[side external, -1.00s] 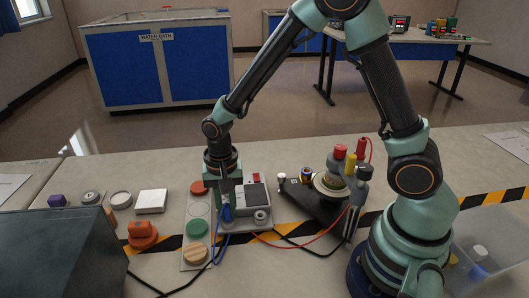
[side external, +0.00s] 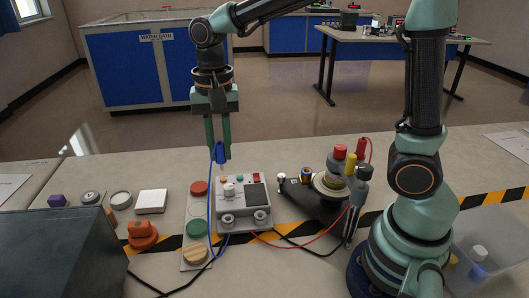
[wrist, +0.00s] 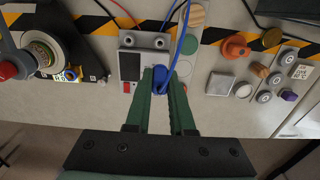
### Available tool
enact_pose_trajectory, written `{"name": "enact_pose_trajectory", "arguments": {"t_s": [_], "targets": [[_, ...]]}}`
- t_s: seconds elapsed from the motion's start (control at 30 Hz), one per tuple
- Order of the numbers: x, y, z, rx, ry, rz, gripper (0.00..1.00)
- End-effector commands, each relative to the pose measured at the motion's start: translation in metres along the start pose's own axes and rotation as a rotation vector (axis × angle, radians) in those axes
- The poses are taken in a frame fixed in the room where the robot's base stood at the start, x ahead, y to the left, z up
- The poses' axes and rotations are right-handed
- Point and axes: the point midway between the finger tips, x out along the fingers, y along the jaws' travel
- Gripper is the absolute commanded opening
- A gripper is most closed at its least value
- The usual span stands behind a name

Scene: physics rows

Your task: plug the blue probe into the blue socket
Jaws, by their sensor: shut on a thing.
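My gripper (side external: 218,152) is shut on the blue probe (side external: 220,154) and holds it upright above the grey meter box (side external: 235,206). The blue cable (side external: 211,190) hangs from the probe down to the bench. In the wrist view the blue probe (wrist: 159,86) sits between the two green fingers of my gripper (wrist: 160,75). The meter box (wrist: 144,50) shows beyond it, with a dark screen and two round grey fittings. I cannot tell which fitting is the blue socket. The probe tip is clear of the box.
A strip with red, green and wooden discs (side external: 195,254) lies left of the box. An orange knob (side external: 142,235) stands farther left. A dark stand (side external: 312,199) with a round pan and red and yellow plugs is on the right. A dark case (side external: 60,255) fills the front left.

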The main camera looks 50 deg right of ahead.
Motion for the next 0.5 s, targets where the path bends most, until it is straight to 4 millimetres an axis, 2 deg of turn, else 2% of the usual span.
{"name": "enact_pose_trajectory", "arguments": {"t_s": [0.1, 0.23, 0.37, 0.5], "targets": [[-0.019, -0.001, 0.000, 0.000, 0.002, -0.003, 0.00], [-0.029, 0.002, -0.002, -0.005, 0.000, 0.000, 0.00], [-0.030, 0.013, -0.011, -0.045, 0.000, 0.000, 0.00], [-0.021, 0.042, -0.031, -0.145, -0.001, 0.001, 0.00]]}}
